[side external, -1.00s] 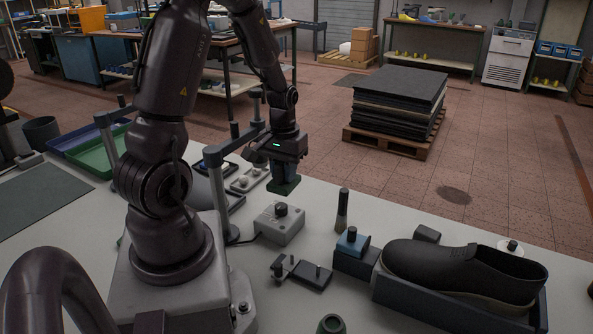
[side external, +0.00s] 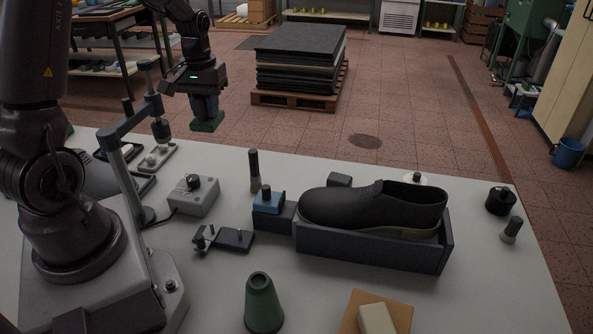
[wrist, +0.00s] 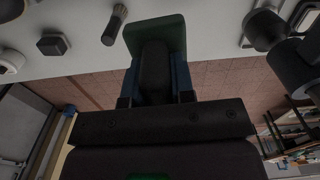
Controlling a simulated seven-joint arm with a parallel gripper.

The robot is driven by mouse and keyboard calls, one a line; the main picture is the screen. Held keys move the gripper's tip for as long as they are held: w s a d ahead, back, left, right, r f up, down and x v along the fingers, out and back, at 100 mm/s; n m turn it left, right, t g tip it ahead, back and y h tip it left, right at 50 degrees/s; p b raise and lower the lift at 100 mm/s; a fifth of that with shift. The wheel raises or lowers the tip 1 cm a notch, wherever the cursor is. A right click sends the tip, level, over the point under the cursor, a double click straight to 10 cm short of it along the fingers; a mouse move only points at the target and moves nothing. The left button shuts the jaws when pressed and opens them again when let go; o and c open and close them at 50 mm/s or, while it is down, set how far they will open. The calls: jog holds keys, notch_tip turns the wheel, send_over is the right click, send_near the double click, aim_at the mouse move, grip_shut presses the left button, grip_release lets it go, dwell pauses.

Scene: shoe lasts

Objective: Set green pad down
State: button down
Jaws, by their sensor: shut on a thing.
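The green pad (side external: 207,124) is at the lower end of my gripper (side external: 204,105), held in the air toward the far side of the table. In the wrist view the pad (wrist: 157,30) shows beyond a dark handle-like part (wrist: 154,70) between the bluish fingers of my gripper (wrist: 155,85). My gripper is shut on it. The pad's underside and any contact inside the jaws are hidden.
A clamp stand (side external: 128,170) and a grey control box (side external: 193,198) stand nearby. A black shoe (side external: 370,207) lies in a dark tray (side external: 370,250). A green cone (side external: 262,305) and an orange board (side external: 400,316) are in front. Bare table lies between them.

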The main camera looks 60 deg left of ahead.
jog(key=w+d+f, duration=0.1)
jog(key=w+d, duration=0.1)
jog(key=w, duration=0.8)
jog(key=w+d, duration=0.2)
jog(key=w, duration=0.9)
jog(key=shift+m, duration=0.3)
jog(key=f, duration=1.3)
jog(key=shift+s+a+f, duration=0.25)
jog(key=shift+f, duration=2)
jog(key=c, duration=1)
grip_release()
jog(key=shift+f, duration=0.15)
jog(key=shift+o, duration=0.2)
